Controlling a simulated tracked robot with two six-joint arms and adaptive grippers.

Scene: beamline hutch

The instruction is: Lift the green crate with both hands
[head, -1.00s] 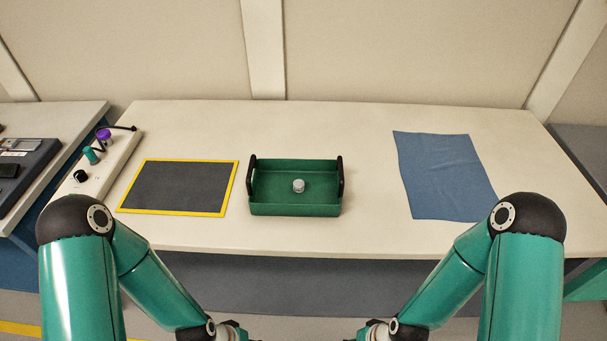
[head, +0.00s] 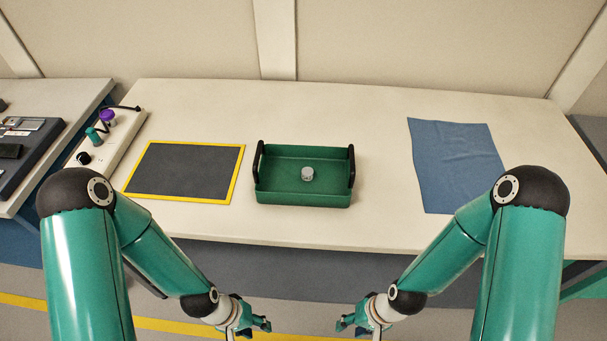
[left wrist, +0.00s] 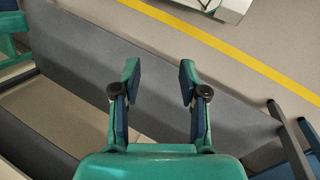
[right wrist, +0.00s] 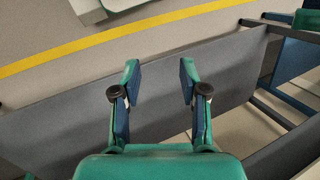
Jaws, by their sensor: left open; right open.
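The green crate (head: 303,196) stands upright on the pale table, near the middle of its front part. It has a black handle on its left side (head: 260,162) and another on its right side (head: 351,166). A small grey-white knob-like object (head: 307,174) sits inside it. My left gripper (head: 268,325) is open and empty, below and in front of the table edge. My right gripper (head: 340,326) is open and empty there too, to the right of the left one. Both grippers are apart from the crate. Neither wrist view shows the crate.
A dark mat with a yellow border (head: 186,172) lies left of the crate. A blue cloth (head: 456,165) lies to the right, with bare tabletop between. A pale strip with small purple and teal items (head: 106,150) stands at the table's left end.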

